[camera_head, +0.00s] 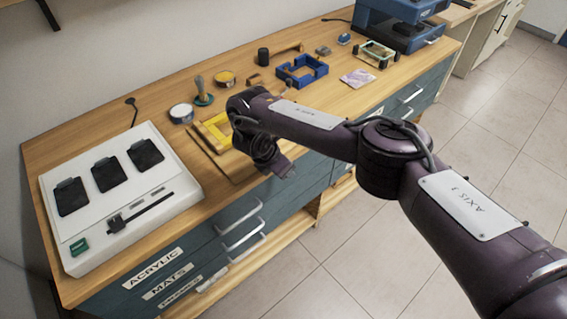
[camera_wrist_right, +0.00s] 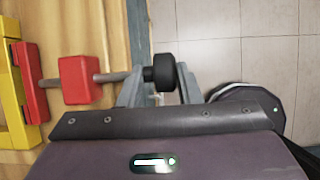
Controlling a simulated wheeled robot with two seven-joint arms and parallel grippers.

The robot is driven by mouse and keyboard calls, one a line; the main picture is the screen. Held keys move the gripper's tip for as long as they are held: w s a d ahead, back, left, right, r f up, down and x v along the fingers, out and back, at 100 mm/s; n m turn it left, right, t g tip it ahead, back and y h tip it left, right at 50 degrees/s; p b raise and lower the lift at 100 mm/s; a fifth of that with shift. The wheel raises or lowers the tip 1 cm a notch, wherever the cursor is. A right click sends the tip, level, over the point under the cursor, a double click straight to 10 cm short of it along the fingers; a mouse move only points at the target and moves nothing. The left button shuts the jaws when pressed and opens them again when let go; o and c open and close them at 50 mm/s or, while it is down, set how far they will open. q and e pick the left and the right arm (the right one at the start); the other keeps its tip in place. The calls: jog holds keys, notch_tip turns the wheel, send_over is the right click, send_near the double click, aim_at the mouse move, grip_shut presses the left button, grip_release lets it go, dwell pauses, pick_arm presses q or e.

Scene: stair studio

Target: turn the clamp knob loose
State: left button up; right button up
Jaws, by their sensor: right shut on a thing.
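The clamp shows in the right wrist view as a red block (camera_wrist_right: 79,80) and a red jaw (camera_wrist_right: 31,82) on a grey screw rod. Its black knob (camera_wrist_right: 163,70) is at the rod's right end. My right gripper (camera_wrist_right: 160,86) is shut on the knob, with a grey finger on each side of it. The red jaw is beside a yellow frame (camera_wrist_right: 10,95), which also shows in the head view (camera_head: 214,131). In the head view my right arm hides the clamp, and my right gripper (camera_head: 284,168) is over the bench's front edge. My left gripper is not in view.
A white panel with black pads (camera_head: 125,190) is at the left of the wooden bench. A blue frame (camera_head: 301,71), a brush in a holder (camera_head: 201,92) and small round tins are behind my arm. A blue machine (camera_head: 395,25) stands at the far end. Open floor lies right of the drawers.

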jog(key=shift+s+f+t+h, duration=0.3)
jog(key=shift+s+t+h, duration=0.1)
jog(key=shift+h, duration=0.2)
jog(key=o, duration=0.5)
jog(key=shift+o, duration=1.4)
jog(key=shift+d, duration=0.15)
jog(key=shift+r, duration=0.1)
jog(key=shift+r, duration=0.1)
